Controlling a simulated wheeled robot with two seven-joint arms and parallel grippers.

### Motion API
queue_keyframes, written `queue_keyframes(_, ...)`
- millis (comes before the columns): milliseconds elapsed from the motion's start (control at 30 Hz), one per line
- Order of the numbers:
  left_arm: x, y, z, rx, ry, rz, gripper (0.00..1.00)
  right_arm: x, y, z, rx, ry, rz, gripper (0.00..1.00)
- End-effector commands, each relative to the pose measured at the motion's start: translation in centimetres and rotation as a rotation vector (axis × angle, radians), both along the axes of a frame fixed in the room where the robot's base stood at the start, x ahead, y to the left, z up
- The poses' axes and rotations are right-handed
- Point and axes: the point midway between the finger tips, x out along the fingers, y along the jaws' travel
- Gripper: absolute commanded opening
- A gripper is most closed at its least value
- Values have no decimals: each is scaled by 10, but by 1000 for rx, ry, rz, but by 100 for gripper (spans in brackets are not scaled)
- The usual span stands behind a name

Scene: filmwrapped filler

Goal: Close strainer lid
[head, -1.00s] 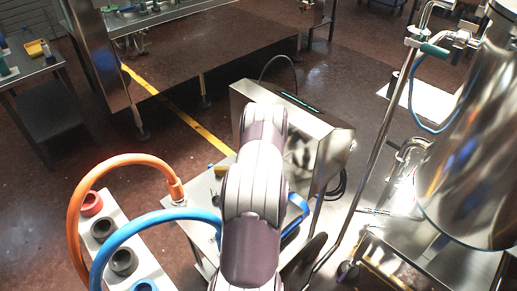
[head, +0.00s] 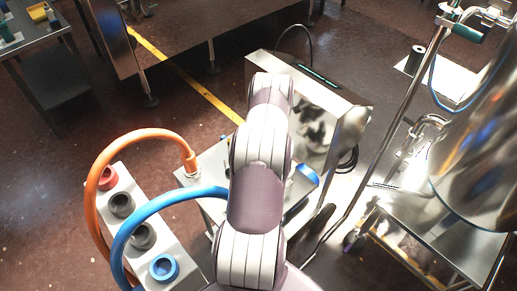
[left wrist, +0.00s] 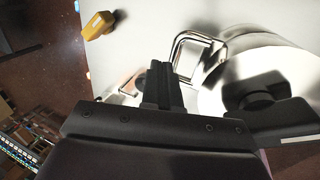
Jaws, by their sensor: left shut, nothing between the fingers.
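In the left wrist view my left gripper (left wrist: 160,82) is shut and empty, its black fingers beside a bent metal bar handle (left wrist: 188,50). Whether the fingers touch the handle is unclear. In the head view my arm covers the gripper and much of the work spot. A blue-rimmed round part (head: 307,175) shows just right of the arm; I cannot tell whether it is the lid. My right gripper is not in view.
An orange hose (head: 135,135) and a blue hose (head: 150,208) arch at the left by a rack (head: 170,235) with coloured sockets. A steel cabinet (head: 335,130) stands behind my arm. A large steel tank (head: 475,160) is at right. A yellow block (left wrist: 98,25) lies on the pale surface.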

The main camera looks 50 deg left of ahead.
Motion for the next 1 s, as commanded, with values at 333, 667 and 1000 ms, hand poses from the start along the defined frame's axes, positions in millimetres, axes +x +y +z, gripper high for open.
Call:
queue_keyframes(333, 1, -4, 14, 1, -2, 0, 0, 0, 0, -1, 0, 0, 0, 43)
queue_keyframes(667, 4, -28, 86, 2, -2, 0, 0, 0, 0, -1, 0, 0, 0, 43)
queue_keyframes(1000, 4, -41, 120, 1, 0, 0, 0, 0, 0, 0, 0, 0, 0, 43)
